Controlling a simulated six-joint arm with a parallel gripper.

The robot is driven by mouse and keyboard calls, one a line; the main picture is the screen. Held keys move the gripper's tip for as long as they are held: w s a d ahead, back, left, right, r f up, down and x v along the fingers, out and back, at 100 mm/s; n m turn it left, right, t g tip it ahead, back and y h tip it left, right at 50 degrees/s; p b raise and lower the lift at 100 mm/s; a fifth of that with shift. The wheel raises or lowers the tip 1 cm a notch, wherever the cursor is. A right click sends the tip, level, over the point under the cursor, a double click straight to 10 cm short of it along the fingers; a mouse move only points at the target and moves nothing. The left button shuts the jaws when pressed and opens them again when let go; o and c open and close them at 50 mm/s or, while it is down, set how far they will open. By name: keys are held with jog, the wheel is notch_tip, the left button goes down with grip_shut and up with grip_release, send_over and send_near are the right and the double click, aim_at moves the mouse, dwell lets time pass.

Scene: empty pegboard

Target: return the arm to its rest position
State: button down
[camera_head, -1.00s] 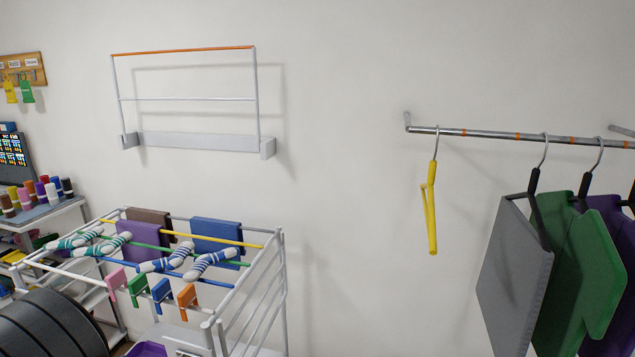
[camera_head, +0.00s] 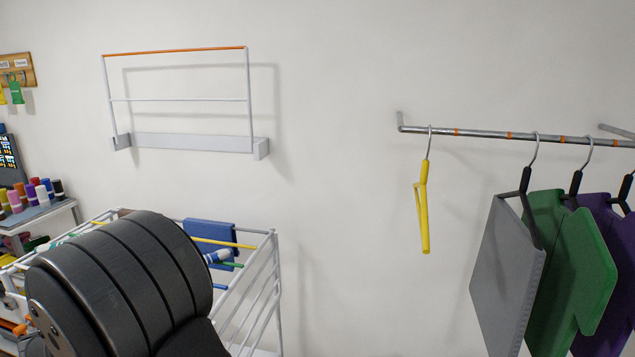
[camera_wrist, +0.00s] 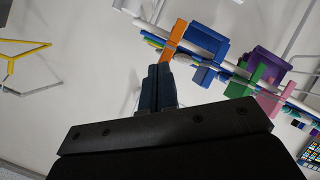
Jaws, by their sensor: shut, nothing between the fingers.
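My gripper (camera_wrist: 154,88) shows in the wrist view with its two dark fingers together and nothing between them. It is apart from the rack and the clothespins in that view. In the head view my dark rounded arm link covers the lower left and hides much of the drying rack; the fingers are not visible there.
A white drying rack (camera_head: 262,285) with a blue cloth (camera_head: 209,238) stands at left. Orange (camera_wrist: 176,33), green (camera_wrist: 243,82) and pink (camera_wrist: 270,103) clips show in the wrist view. A wall rail (camera_head: 480,134) holds a yellow hanger (camera_head: 424,215) and several hanging panels. The wall between is clear.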

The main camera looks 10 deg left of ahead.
jog(key=shift+n+g+y, duration=0.6)
jog(key=shift+w+d+f, duration=0.3)
jog(key=shift+w+d, duration=0.8)
jog(key=shift+w, duration=0.2)
jog(key=shift+w+d+f, duration=0.3)
jog(key=shift+w+d, duration=0.8)
jog(key=shift+w, duration=0.25)
jog(key=shift+w+d+f, duration=0.3)
jog(key=shift+w+d, duration=0.8)
jog(key=shift+w, duration=0.2)
jog(key=shift+a, duration=0.1)
jog(key=s+a+f+m+t+h, duration=0.1)
jog(key=s+a+m+t, duration=0.1)
jog(key=s+a, duration=0.9)
jog(key=shift+s+f+t+h, duration=0.3)
jog(key=shift+s, duration=1.75)
